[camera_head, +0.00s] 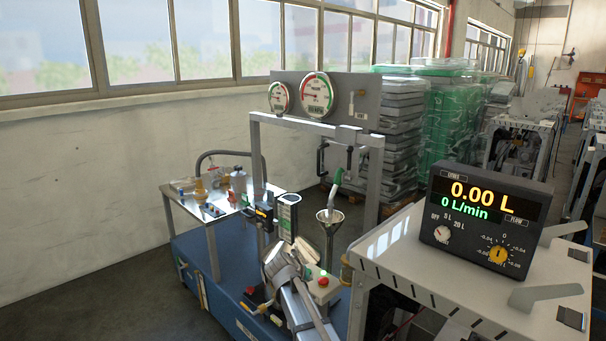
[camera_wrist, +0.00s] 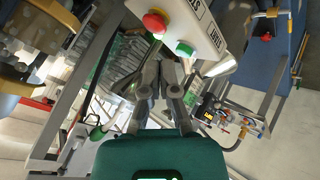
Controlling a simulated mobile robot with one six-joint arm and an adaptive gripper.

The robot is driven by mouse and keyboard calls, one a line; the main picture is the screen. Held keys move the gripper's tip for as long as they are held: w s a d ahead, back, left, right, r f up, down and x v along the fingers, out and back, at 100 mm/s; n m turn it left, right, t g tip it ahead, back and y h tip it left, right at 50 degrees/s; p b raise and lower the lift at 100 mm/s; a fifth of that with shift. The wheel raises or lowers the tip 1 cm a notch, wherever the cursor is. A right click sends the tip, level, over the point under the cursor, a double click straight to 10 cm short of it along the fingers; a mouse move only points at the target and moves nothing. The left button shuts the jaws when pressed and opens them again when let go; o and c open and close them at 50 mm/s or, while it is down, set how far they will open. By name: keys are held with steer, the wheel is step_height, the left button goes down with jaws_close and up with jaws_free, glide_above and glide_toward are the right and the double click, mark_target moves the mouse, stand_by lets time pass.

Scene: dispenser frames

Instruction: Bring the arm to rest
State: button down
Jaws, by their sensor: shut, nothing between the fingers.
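My gripper (camera_wrist: 160,72) shows in the wrist view, with its grey fingers together and nothing between them. It points toward a pale control box (camera_wrist: 189,22) with a red button and a green button, and looks apart from it, though the exact gap is hard to judge. In the head view, grey metal links of my arm (camera_head: 290,285) rise low in the middle, beside the same control box (camera_head: 327,290). I cannot make out the fingertips clearly there.
A metal funnel (camera_head: 330,216) stands under a spout, within a grey frame (camera_head: 374,185). A digital display (camera_head: 485,215) reading 0.00 L sits on a white cabinet (camera_head: 405,262) at the right. A side table (camera_head: 193,212) with small items stands left. Floor at far left is clear.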

steer(key=s+d+f+g+y, duration=0.1)
steer(key=s+d+f+g, duration=0.1)
steer(key=s+d, duration=0.3)
steer(key=s+d+f+m+g+y, duration=0.1)
steer(key=s+d, duration=0.4)
steer(key=s, duration=0.9)
steer(key=s+d+f+m+g+y, duration=0.1)
steer(key=s+d+f+g+y, duration=0.1)
steer(key=s+d, duration=0.4)
steer(key=s+g+y, duration=0.1)
steer(key=s+g, duration=0.1)
steer(key=s, duration=0.2)
steer(key=shift+s+f+g, duration=0.15)
steer(key=shift+f+g, duration=0.15)
steer(key=shift+f, duration=0.05)
